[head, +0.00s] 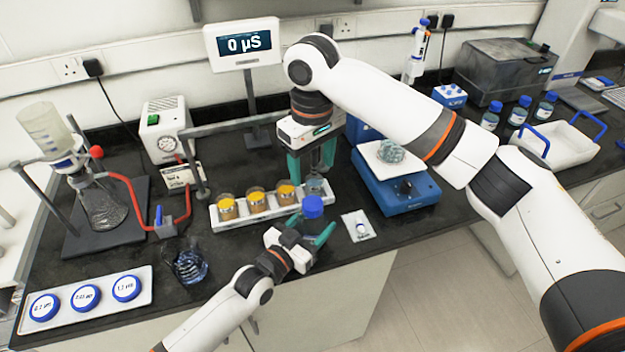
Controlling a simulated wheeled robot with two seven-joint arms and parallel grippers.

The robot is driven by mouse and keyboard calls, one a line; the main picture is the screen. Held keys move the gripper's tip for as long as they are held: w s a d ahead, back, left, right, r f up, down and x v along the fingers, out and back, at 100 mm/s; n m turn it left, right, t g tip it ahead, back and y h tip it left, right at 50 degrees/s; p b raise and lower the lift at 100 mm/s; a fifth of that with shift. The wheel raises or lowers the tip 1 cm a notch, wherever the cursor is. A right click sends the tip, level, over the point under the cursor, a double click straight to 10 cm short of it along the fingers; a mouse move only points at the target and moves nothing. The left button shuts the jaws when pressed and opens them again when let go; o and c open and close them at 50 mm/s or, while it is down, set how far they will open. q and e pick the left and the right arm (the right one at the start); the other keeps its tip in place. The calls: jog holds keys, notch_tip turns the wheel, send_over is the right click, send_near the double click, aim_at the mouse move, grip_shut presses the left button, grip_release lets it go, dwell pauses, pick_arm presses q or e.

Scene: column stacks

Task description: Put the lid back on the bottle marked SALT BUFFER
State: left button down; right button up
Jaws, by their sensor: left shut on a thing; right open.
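My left gripper (309,222) is shut on a blue lid (312,206), in front of the white tray. Whether anything is attached under the lid is hidden by the fingers. My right gripper (312,165) is open and points down over the right end of the tray, around or just above a clear container (318,188). Blue-capped bottles (490,117), (518,111) and (545,106) stand at the back right. Their labels are too small to read, so I cannot tell which is marked SALT BUFFER.
The white tray (222,222) holds three jars of yellow material (256,200). A blue balance (397,192) stands to the right, under my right arm. A small white packet (359,226) lies near the front edge.

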jog(key=shift+r, duration=0.75)
pick_arm(q)
jog(key=shift+c, duration=1.4)
grip_release()
jog(key=shift+s, duration=0.1)
jog(key=shift+s+a+f, duration=0.15)
jog(key=shift+s+a, duration=0.15)
jog(key=b+v, duration=0.1)
jog(key=v, duration=0.8)
jog(key=shift+s+a+b, duration=0.2)
jog(key=shift+b, duration=0.2)
jog(key=shift+s+a, duration=0.45)
jog(key=shift+s, duration=0.1)
pick_arm(e)
jog(key=shift+f, duration=1)
